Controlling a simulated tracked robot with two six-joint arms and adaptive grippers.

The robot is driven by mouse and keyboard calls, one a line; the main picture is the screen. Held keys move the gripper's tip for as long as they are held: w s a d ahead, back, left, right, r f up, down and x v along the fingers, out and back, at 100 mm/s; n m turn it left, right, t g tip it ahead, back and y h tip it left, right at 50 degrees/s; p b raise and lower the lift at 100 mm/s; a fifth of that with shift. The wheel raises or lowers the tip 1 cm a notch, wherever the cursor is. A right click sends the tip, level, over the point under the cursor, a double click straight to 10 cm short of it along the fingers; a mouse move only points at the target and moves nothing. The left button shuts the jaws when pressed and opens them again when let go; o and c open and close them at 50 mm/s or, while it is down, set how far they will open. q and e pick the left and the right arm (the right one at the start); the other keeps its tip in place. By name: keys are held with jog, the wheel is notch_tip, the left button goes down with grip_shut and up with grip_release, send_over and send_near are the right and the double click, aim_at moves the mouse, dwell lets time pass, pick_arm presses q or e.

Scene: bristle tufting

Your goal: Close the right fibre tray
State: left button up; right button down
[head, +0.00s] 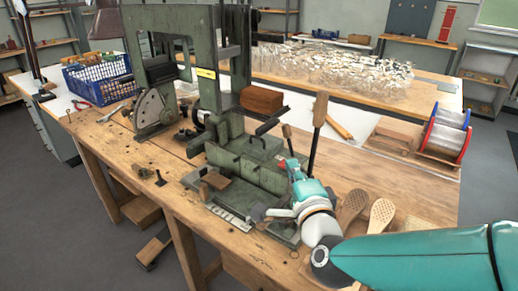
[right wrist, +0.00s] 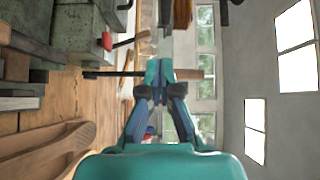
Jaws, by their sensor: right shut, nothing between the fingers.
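The green tufting machine (head: 240,165) stands on the bench, with low block-like green parts at its front right. I cannot tell for certain which part is the right fibre tray, or how far open it is. Green metal parts also show at upper left in the right wrist view (right wrist: 85,35), with a red knob (right wrist: 106,41) beside them. My right gripper (right wrist: 157,68) is shut and empty, beside these parts. A lever with a wooden handle (head: 320,108) stands behind it; the fingers overlap the lever in the wrist view, contact unclear. My left gripper is not in view.
Two wooden brush bodies (head: 382,214) lie on the bench near my right arm. A red and blue spool rack (head: 445,132) stands at right. A blue crate (head: 98,78) sits at left. Bare bench (head: 420,180) lies between the brushes and the rack.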

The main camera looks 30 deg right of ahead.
jog(key=p, duration=0.4)
send_near(268, 130)
jog(key=w+d, duration=0.1)
jog(key=d, duration=0.3)
jog(key=w, duration=0.2)
jog(key=w+a+p, duration=0.1)
jog(key=w, duration=0.1)
jog(key=shift+a, duration=0.1)
jog(key=shift+w+a+m, duration=0.1)
jog(key=shift+w+m, duration=0.2)
jog(key=shift+w, duration=0.1)
jog(key=shift+f, duration=0.1)
